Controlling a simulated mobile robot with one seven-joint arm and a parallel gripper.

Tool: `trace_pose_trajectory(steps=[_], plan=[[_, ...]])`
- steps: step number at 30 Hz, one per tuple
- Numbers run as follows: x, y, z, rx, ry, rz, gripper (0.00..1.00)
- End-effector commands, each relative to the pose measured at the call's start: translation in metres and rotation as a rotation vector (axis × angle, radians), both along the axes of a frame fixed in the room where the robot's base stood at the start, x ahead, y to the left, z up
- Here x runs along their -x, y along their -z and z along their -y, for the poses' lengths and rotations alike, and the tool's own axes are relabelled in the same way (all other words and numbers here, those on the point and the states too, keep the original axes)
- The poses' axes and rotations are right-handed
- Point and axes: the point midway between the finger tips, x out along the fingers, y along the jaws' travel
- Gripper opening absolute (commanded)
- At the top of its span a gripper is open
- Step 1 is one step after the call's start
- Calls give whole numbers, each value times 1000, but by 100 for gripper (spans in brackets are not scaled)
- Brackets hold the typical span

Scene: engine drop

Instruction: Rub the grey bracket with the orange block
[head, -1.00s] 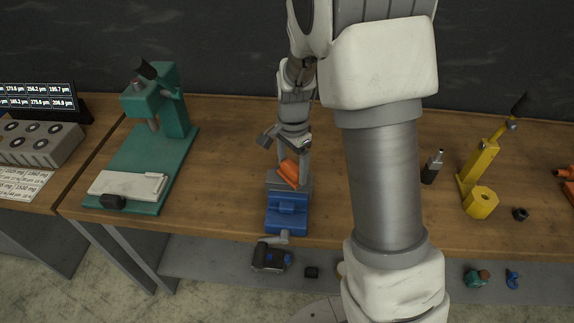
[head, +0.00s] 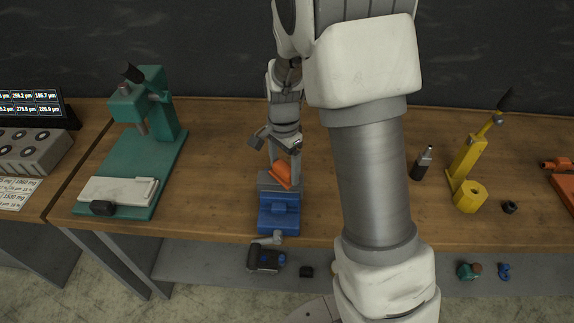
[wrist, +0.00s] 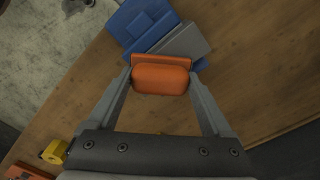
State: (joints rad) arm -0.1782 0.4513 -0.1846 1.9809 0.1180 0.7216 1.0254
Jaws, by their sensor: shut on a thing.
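My gripper (wrist: 161,82) is shut on the orange block (wrist: 161,78), which sits between its two fingers. In the head view the orange block (head: 281,175) is tilted at the top of the blue vise (head: 279,213). The grey bracket (wrist: 182,42) lies just beyond the block in the wrist view, against the blue vise (wrist: 140,22). In the head view the grey bracket (head: 266,181) shows beside and below the block, partly hidden by it. The block overlaps the bracket in view; I cannot tell whether they touch.
A green press (head: 129,150) stands to the left on the wooden bench (head: 220,140). To the right are a dark bottle (head: 422,166) and a yellow tool (head: 469,165). A lower shelf (head: 203,262) holds small items. Bench around the vise is clear.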

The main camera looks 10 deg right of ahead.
Motion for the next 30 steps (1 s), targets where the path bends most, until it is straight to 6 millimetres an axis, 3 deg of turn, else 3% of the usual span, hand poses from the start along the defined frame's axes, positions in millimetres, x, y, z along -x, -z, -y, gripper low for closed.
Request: trace_pose_trajectory(steps=[17,30], plan=[[-1,-10,-4,-3,-4,1,23],[-10,-11,-30,-3,-4,2,23]])
